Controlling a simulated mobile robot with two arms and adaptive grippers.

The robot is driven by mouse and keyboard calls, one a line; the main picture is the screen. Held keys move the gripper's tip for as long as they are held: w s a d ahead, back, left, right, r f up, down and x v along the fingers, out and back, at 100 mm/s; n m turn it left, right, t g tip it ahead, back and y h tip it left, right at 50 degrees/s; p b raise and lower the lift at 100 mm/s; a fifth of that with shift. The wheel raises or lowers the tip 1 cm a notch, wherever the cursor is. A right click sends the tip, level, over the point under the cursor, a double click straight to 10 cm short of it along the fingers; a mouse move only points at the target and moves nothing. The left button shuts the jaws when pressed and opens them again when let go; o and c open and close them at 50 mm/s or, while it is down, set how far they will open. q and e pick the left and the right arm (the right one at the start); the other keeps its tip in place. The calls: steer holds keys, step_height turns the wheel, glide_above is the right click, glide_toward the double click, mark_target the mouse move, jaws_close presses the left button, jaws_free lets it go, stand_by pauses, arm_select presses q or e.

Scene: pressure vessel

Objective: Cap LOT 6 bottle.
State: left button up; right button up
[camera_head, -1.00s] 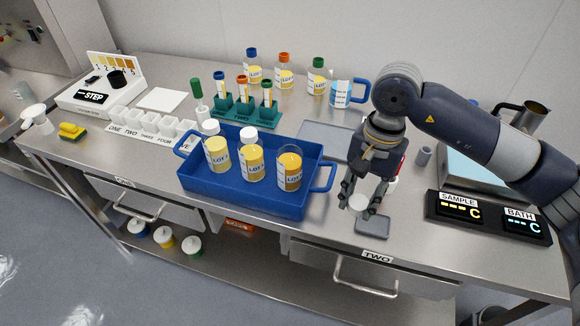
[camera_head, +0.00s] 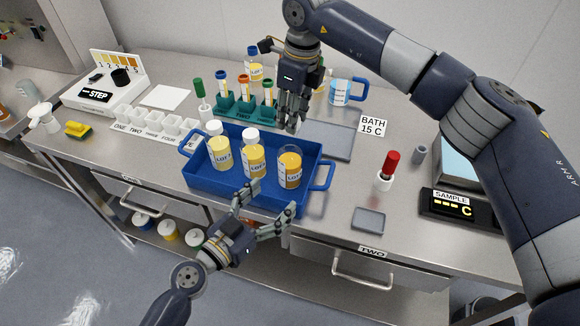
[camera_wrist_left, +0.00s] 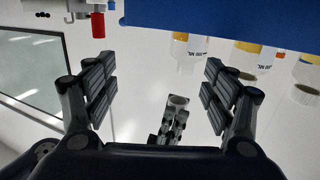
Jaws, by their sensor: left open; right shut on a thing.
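Three LOT bottles stand in the blue tray (camera_head: 318,152). The left bottle (camera_head: 220,154) and middle bottle (camera_head: 254,162) have white caps. The right bottle (camera_head: 289,168), with darker orange contents, has no cap; I take it as LOT 6, though its number is hard to read. My right gripper (camera_head: 291,122) is above the tray's back edge, behind that bottle. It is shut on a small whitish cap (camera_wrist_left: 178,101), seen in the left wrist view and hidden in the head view. My left gripper (camera_head: 272,208) is open and empty at the tray's front, below the right bottle.
A teal rack (camera_head: 243,110) with tubes stands behind the tray. A grey flat tray (camera_head: 330,140) lies behind right. A red-topped holder (camera_head: 388,170) and small grey dish (camera_head: 368,219) are to the right. The bench front edge is close to my left gripper.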

mark_target(283, 162)
steer(key=shift+w+a, duration=0.1)
steer(key=shift+w, duration=0.1)
arm_select(q)
steer(key=w, duration=0.1)
steer(key=a+t+y, duration=0.1)
steer(key=w+a+n, duration=0.1)
steer(key=shift+w+a+r+t+y, duration=0.2)
steer(key=shift+w+r+t+y, duration=0.05)
steer(key=shift+w+t+y, duration=0.1)
arm_select(e)
steer(key=shift+r, duration=0.1)
arm_select(q)
steer(key=x, duration=1.2)
steer(key=shift+d, duration=0.1)
steer(key=c, duration=1.6)
arm_select(e)
steer(key=shift+f, duration=2.55)
